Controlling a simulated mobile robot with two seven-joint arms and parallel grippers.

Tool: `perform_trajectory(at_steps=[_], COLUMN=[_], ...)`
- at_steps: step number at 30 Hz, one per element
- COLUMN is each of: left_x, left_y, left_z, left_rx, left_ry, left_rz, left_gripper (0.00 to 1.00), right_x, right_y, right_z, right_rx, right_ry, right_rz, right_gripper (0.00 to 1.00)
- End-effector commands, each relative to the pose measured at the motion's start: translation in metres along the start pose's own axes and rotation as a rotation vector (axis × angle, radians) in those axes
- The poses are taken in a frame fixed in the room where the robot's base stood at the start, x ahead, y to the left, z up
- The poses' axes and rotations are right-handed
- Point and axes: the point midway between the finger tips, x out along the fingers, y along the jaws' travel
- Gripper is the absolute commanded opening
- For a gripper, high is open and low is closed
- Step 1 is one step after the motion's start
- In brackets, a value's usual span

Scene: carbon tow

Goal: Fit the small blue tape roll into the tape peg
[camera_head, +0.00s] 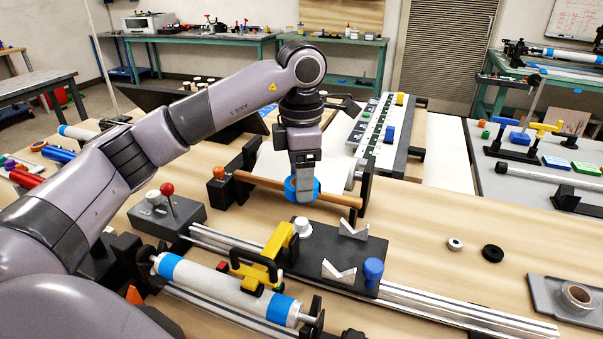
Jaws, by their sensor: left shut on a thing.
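The small blue tape roll (302,190) is a blue ring below my left gripper (305,178). My left gripper is shut on it and points down, over the middle of the workbench. The roll appears in front of a wooden rod (280,187) and behind a black plate; its exact height is hard to tell. The plate carries a short white peg (302,227) at its far left and a short blue peg (373,270) at its right. I cannot tell which part is the tape peg. My right gripper is out of view.
The black plate (335,246), with two V-shaped blocks, sits across metal rails (450,313). A white roller with blue bands (215,285) and a yellow-handled tool (255,262) are in front. A red-knobbed lever box (165,212) stands left. The bench to the right is mostly clear.

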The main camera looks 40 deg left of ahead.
Motion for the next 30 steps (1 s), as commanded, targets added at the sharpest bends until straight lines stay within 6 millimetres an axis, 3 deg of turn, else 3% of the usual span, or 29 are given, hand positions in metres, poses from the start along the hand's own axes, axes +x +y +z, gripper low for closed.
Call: perform_trajectory(at_steps=[16,30], left_x=[0.051,0.057], left_y=[0.0,0.0], left_z=[0.0,0.0], left_rx=[0.0,0.0], left_ry=[0.001,0.001], left_rz=[0.0,0.0], left_gripper=[0.33,0.33], right_x=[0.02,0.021], right_y=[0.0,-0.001], right_z=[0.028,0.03], right_rx=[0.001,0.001], right_ry=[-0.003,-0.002], right_rz=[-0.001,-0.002], right_gripper=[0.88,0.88])
